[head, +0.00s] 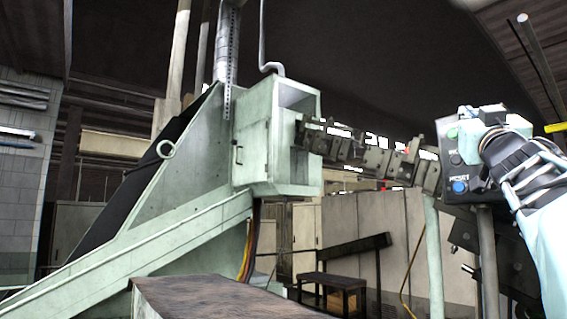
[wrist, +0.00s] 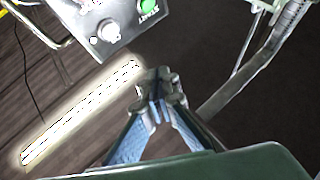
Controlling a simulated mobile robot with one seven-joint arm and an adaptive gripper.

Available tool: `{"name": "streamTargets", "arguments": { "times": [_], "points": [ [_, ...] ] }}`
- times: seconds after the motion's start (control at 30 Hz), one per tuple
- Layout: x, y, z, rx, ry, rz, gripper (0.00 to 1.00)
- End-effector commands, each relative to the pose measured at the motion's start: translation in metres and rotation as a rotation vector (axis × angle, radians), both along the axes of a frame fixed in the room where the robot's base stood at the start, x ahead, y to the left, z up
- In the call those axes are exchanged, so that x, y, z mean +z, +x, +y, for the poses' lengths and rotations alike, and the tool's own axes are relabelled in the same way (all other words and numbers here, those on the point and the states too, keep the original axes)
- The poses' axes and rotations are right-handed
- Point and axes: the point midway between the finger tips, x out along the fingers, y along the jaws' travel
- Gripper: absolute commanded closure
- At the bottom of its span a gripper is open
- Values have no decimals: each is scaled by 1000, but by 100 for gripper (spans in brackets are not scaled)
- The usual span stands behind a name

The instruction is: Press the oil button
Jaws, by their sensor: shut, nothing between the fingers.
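A dark control panel (head: 459,170) stands at the right of the head view, partly covered by my arm. It has a green button (head: 452,133), a dark knob (head: 456,158) and a blue button (head: 460,186) under a RESET label. I cannot read an oil label on any of them. In the wrist view, the panel's grey face (wrist: 120,15) shows at the top, with a green START button (wrist: 148,6) and a pale round button (wrist: 108,32). My gripper (wrist: 161,84) is shut and empty, its fingertips below the panel in that picture and apparently apart from it.
A pale green machine (head: 210,180) with a sloping side and an open box fills the left and middle. Metal brackets (head: 375,158) run toward the panel. In the wrist view, a bright light strip (wrist: 80,112) lies left and a grey bar (wrist: 245,80) right.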

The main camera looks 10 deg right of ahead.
Motion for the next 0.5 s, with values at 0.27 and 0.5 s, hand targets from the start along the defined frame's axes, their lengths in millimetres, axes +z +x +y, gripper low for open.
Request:
{"name": "streamTargets", "arguments": {
  "times": [0.27, 0.5],
  "points": [
    [0, 0, 0, 0, 0, 0, 100],
    [1, 9, -17, -2, 2, 1, 100]
  ]
}}
